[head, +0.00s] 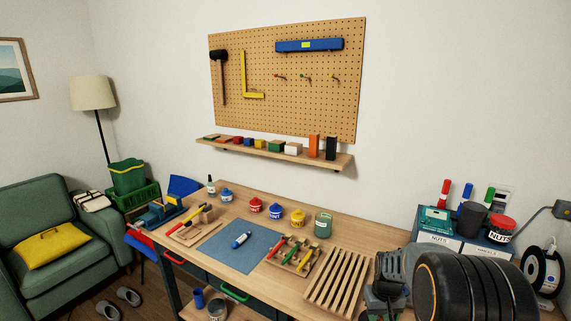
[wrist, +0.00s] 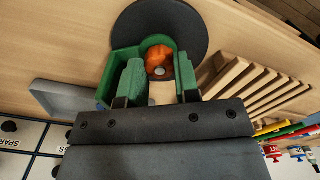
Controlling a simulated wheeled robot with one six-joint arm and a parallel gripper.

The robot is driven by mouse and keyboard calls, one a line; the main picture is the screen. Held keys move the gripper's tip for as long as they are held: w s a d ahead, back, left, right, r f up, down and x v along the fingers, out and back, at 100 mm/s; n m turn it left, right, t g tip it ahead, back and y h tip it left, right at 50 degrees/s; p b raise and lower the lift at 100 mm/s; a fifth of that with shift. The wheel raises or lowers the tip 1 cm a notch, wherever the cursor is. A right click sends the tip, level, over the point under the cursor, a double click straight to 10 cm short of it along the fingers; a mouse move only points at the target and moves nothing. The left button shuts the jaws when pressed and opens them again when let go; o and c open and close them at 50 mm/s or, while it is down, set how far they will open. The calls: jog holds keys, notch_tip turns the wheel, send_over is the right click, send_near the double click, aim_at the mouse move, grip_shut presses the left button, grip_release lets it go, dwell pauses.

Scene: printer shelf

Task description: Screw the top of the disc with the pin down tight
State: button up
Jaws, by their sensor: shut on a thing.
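In the wrist view my gripper (wrist: 160,64) has its green-faced fingers on either side of a small round orange part (wrist: 158,60), which seems to be the top, and is shut on it. A pale metal spot shows in the middle of the orange part. A dark round disc (wrist: 158,18) lies behind it over the wooden surface. A tan piece (wrist: 162,94) shows between the fingers, nearer my palm. Whether the thread is fully seated cannot be told. In the head view my arm blocks the work spot, and I cannot make out the disc or the top.
A slatted wooden rack (head: 340,284) stands close to my arm; a screwdriver holder (head: 293,256) is left of it. Jars (head: 277,211) line the back. In the wrist view a grey tray (wrist: 62,100) is at left.

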jog(key=m, duration=1.7)
jog(key=o, duration=0.5)
